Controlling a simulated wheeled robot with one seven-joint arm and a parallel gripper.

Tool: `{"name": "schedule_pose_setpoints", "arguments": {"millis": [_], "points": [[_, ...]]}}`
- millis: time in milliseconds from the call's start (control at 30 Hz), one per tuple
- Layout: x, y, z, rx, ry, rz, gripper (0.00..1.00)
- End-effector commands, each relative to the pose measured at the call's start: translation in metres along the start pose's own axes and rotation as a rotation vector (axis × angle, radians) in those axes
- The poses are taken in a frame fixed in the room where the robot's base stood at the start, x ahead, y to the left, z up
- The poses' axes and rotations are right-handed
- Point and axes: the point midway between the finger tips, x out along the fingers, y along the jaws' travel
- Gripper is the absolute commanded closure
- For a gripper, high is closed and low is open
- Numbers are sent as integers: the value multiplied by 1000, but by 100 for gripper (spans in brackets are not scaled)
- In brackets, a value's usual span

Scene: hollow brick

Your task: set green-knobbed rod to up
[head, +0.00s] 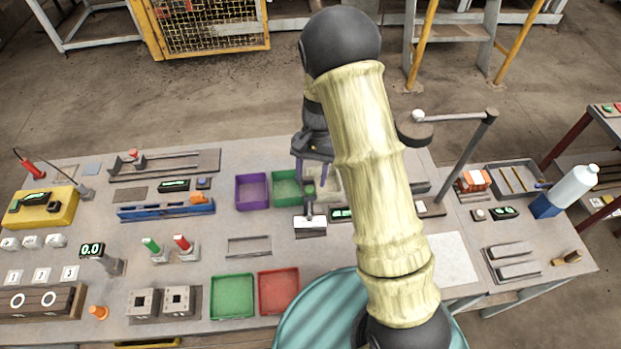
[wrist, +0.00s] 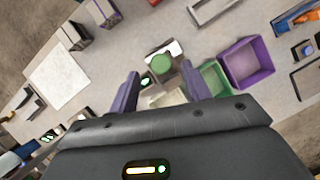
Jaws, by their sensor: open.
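The green-knobbed rod (head: 310,191) stands on a small base with a white plate (head: 310,222), near the middle of the table. In the wrist view its round green knob (wrist: 160,63) shows from above, ahead of and roughly between the fingertips. My gripper (head: 312,167) is open, pointing down, just behind and above the knob in the head view. In the wrist view its two purple fingers (wrist: 161,80) are spread with nothing held. I cannot tell how far the knob is below the fingertips. The rod's exact tilt is hard to tell.
Purple (head: 252,191) and green (head: 286,188) bins stand close to the rod. A small display (head: 341,214) sits just right of its base. Green (head: 232,296) and red (head: 278,291) trays lie nearer me. A tall post with a side arm (head: 470,155) stands at right.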

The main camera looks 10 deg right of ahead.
Motion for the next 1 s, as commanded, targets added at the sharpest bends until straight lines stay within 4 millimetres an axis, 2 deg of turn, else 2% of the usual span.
{"name": "schedule_pose_setpoints", "arguments": {"millis": [200, 500, 533, 767, 1000], "points": [[24, 0, 0, 0, -1, 0, 52], [28, -1, 0, -2, 0, -1, 52], [28, -1, 0, -1, 0, -1, 54], [27, -1, 0, -1, 0, -1, 99], [21, -1, 2, -1, 1, -1, 100]]}}
